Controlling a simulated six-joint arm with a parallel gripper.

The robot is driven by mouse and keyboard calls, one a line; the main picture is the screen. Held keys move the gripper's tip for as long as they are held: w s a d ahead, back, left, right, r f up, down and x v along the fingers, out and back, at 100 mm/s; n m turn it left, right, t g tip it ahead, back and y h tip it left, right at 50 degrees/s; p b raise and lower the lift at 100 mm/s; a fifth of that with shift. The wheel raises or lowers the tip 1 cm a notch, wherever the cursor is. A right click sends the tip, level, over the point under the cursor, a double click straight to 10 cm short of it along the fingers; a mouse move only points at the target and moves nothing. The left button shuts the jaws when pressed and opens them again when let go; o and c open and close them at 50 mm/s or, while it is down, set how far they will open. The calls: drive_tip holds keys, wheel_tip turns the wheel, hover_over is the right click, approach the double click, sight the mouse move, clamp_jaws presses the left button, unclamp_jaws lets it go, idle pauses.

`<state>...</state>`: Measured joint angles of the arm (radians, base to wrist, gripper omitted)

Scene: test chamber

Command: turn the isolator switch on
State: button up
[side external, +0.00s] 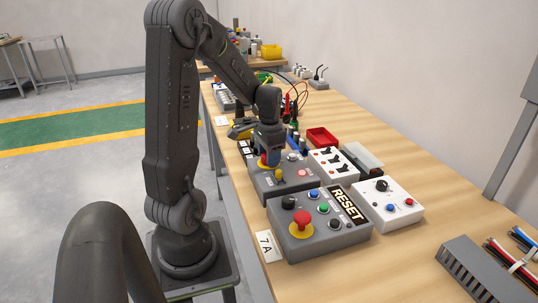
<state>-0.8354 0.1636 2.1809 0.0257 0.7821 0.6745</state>
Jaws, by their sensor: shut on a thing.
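A grey control box (300,182) stands on the wooden bench with several small controls on its top. My gripper (268,155) points down over this part of the box and is shut on the switch. I cannot tell which way the handle is turned.
A nearer grey box (330,232) carries a red mushroom button (301,220) and a RESET label (348,204). White control boxes (390,208) stand to the right. A red tray (322,137) lies behind. Bare bench (425,170) is free at right.

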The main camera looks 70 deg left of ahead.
drive_tip(key=o, duration=0.9)
drive_tip(key=shift+o, duration=0.2)
wheel_tip(320, 180, up, 14)
drive_tip(key=shift+d, duration=0.2)
drive_tip(key=s+d+t, duration=0.2)
drive_tip(key=d, duration=1.1)
drive_tip(key=s+d+m+t, duration=0.1)
drive_tip(key=s+d+t, duration=0.2)
drive_tip(key=d, duration=1)
drive_tip(key=shift+f+m+t, duration=0.15)
drive_tip(key=shift+m+t, duration=0.15)
